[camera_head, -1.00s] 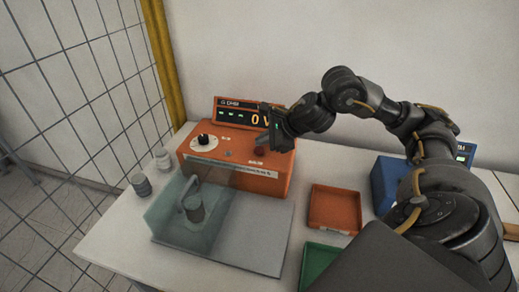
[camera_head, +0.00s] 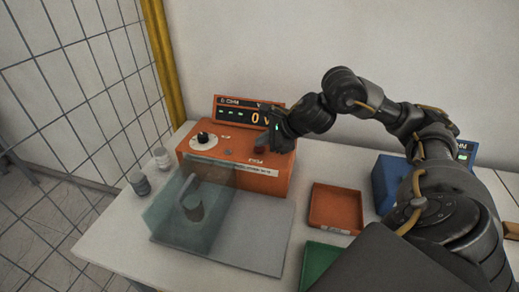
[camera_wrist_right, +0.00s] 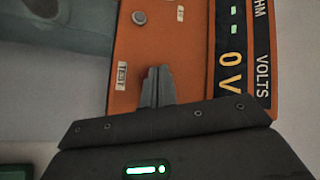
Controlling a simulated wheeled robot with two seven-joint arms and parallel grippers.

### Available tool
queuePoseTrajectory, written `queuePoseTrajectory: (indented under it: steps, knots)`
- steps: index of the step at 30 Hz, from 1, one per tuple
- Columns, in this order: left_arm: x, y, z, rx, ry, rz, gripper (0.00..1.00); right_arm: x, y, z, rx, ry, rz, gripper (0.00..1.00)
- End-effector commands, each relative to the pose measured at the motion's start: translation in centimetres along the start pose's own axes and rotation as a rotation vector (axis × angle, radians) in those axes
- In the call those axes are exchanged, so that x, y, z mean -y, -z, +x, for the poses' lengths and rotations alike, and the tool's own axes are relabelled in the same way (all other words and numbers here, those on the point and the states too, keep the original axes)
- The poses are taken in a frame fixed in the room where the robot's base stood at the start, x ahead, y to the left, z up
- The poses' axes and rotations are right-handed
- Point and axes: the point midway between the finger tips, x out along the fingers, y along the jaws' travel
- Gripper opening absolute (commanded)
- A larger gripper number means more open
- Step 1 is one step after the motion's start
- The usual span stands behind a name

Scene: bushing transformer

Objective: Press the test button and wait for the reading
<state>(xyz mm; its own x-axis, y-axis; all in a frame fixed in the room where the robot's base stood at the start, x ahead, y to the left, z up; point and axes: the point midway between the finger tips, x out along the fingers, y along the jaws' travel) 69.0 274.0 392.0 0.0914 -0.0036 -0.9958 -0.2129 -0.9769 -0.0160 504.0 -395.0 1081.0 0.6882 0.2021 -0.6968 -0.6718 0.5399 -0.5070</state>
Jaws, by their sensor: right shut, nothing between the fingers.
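An orange tester box (camera_head: 225,165) stands on the table, with a dial (camera_head: 204,140) on its top and a display (camera_head: 240,114) at its back reading 0 V. A red button (camera_head: 259,150) is on the right of its top. My right gripper (camera_head: 263,143) is shut and empty, its fingertips over the red button; whether they touch it I cannot tell. The display (camera_wrist_right: 229,60) shows 0 V there too. My left gripper is out of view.
A clear guard (camera_head: 175,215) around a grey cylinder (camera_head: 193,207) stands in front of the box. An orange tray (camera_head: 336,228), a green tray (camera_head: 318,262) and a blue box (camera_head: 383,186) lie to the right. A wire fence (camera_head: 75,80) is at left.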

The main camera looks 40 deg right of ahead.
Motion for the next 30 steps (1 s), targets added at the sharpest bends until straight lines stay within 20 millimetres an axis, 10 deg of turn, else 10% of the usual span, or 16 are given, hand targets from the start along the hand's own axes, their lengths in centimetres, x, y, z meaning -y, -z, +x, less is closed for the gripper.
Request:
queuePoseTrajectory:
  steps: [30]
  knots:
    - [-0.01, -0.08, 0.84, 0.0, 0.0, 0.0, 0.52, -0.4, 0.38, 0.54, 0.0, 0.0, 0.0, 0.0]
